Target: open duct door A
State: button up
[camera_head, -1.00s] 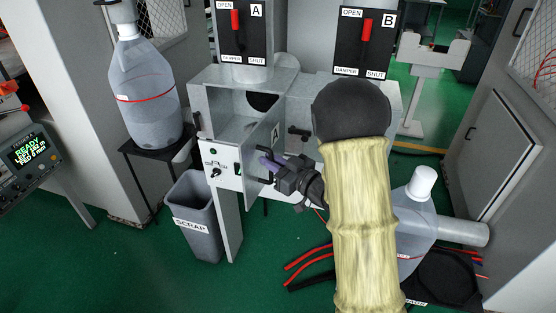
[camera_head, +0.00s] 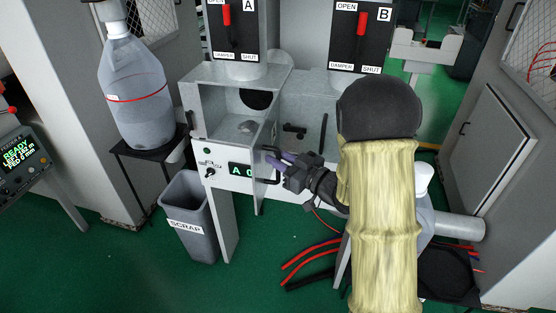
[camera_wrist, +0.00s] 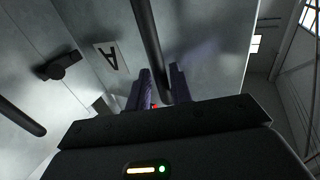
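Duct door A (camera_head: 264,147) stands swung out from the grey duct box (camera_head: 199,105), hinged on its right side, and shows nearly edge-on in the head view. The box's inside is visible through the opening. Its inner or outer face with an upside-down "A" label fills much of the wrist view (camera_wrist: 105,30). The door's black bar handle (camera_wrist: 150,40) runs between the purple fingers of my gripper (camera_wrist: 158,88). In the head view my gripper (camera_head: 274,160) is at the handle, with a finger on each side, and appears closed on it.
Damper levers A (camera_head: 227,15) and B (camera_head: 362,19) are above, both red handles raised. A scrap bin (camera_head: 187,228) and a large bottle on a stand (camera_head: 137,95) are left. Red and black cables (camera_head: 310,258) lie on the green floor. Floor before the box is partly clear.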

jog(key=shift+o, duration=0.4)
jog(key=shift+s+f, duration=0.1)
jog(key=shift+s+d, duration=0.1)
jog(key=b+v, duration=0.3)
jog(key=v, duration=1.4)
